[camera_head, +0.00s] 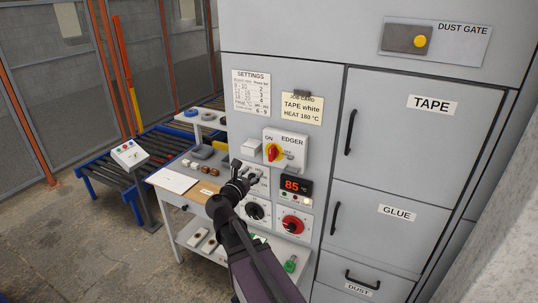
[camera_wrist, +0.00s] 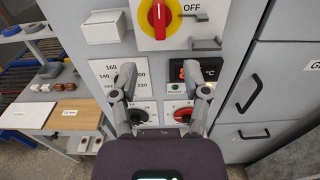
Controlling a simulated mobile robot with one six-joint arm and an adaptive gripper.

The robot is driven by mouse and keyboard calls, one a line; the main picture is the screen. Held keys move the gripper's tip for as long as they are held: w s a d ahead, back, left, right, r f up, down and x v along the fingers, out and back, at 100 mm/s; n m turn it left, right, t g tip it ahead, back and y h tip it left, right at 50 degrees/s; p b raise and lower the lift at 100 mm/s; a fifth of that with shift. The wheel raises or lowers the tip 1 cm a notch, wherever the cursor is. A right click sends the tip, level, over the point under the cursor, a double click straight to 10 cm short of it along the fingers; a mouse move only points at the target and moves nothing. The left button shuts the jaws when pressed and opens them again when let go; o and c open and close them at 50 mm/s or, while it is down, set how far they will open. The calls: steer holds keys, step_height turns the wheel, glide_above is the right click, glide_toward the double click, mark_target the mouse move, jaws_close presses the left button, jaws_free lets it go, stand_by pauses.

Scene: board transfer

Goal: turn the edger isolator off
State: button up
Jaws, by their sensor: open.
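The edger isolator is a white box (camera_head: 298,147) with a red rotary handle (camera_head: 272,152) on a yellow disc, high on the grey machine front. The handle stands near upright, toward the ON mark above it; OFF is marked to its right. In the wrist view the red handle (camera_wrist: 158,16) is at the top edge, partly cut off. My gripper (camera_head: 245,170) is open and empty, below and left of the handle in the head view. In the wrist view its spread fingers (camera_wrist: 158,76) are below the handle, apart from it, in front of the dial and display area.
A red 85 °C display (camera_head: 292,186), a black dial (camera_head: 254,211) and a red-ringed dial (camera_head: 292,224) are below the isolator. A grey bracket (camera_wrist: 205,44) juts out under its right side. A bench (camera_head: 172,181) and roller conveyor (camera_head: 95,181) stand left.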

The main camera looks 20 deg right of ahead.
mark_target(270, 154)
steer(key=shift+w+d, duration=0.1)
steer(key=x, duration=1.3)
steer(key=shift+w+d, duration=0.15)
steer(key=shift+d, duration=0.05)
